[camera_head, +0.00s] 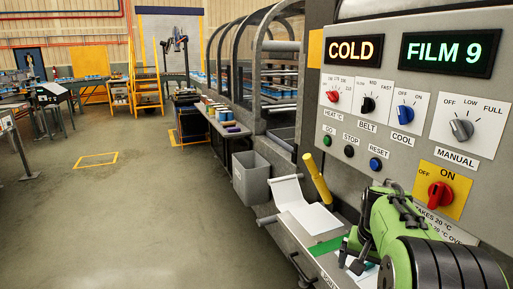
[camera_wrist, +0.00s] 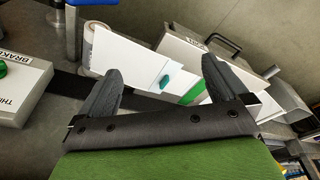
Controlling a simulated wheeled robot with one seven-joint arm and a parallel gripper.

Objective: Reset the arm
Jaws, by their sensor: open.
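My green arm (camera_head: 400,225) is in the lower right of the head view, close in front of a grey machine panel. My gripper (camera_head: 352,258) points down toward the shelf below the panel and is partly hidden by my arm. In the wrist view my gripper (camera_wrist: 160,68) is open, its two dark fingers wide apart. Nothing is held between them. Beyond the fingers lie a white sheet or board (camera_wrist: 135,58) with a small green piece (camera_wrist: 165,81) on it. I cannot tell how far the fingers are from it.
The control panel (camera_head: 330,112) has knobs, buttons and displays reading COLD and FILM 9. A yellow handle (camera_head: 318,178) sticks out below it. A grey bin (camera_head: 251,178) stands left of the shelf. A box labelled BRAKE (camera_wrist: 22,85) is left in the wrist view. Open floor (camera_head: 130,215) lies left.

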